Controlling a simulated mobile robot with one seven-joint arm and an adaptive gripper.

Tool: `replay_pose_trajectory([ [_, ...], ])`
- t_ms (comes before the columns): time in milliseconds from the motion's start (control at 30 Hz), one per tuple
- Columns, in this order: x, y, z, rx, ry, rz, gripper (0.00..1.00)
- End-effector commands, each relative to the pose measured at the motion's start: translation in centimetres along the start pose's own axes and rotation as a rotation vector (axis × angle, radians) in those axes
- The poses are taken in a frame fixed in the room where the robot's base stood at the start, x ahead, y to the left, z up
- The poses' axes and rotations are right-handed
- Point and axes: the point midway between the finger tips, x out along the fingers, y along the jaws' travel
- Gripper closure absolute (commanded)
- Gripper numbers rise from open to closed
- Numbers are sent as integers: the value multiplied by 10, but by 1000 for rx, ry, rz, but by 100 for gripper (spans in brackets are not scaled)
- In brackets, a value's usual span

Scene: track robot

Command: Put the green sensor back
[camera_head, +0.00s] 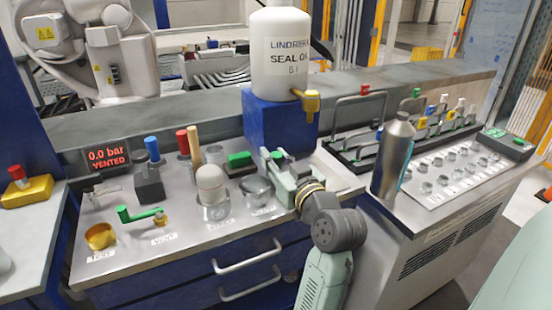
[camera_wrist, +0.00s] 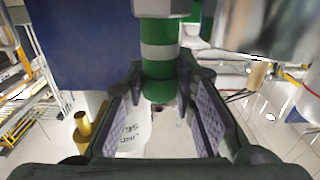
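My gripper (camera_head: 281,168) is over the right part of the steel worktop, in front of the blue stand. In the wrist view my gripper (camera_wrist: 162,85) has its two ridged pads against the sides of a green cylinder with a pale band, which I take as the green sensor (camera_wrist: 160,80). A grey block at the top edge of that view adjoins the cylinder. In the head view the sensor is mostly hidden by my fingers. I cannot tell whether its lower end touches anything.
A blue stand (camera_head: 270,128) bears a white bottle (camera_head: 281,60) with a yellow tap, close behind my gripper. A silver bottle (camera_head: 393,155) stands to the right, before a rack (camera_head: 352,158) of colour-topped parts. A green-topped block (camera_head: 240,159) and glass cups are left of my gripper.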

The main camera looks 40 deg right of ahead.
Motion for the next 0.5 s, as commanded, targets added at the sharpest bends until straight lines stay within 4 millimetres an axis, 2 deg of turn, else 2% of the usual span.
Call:
replay_pose_trajectory([
  [267, 0, 0, 0, 0, 0, 0, 56],
  [500, 0, 0, -1, 0, 0, 0, 56],
])
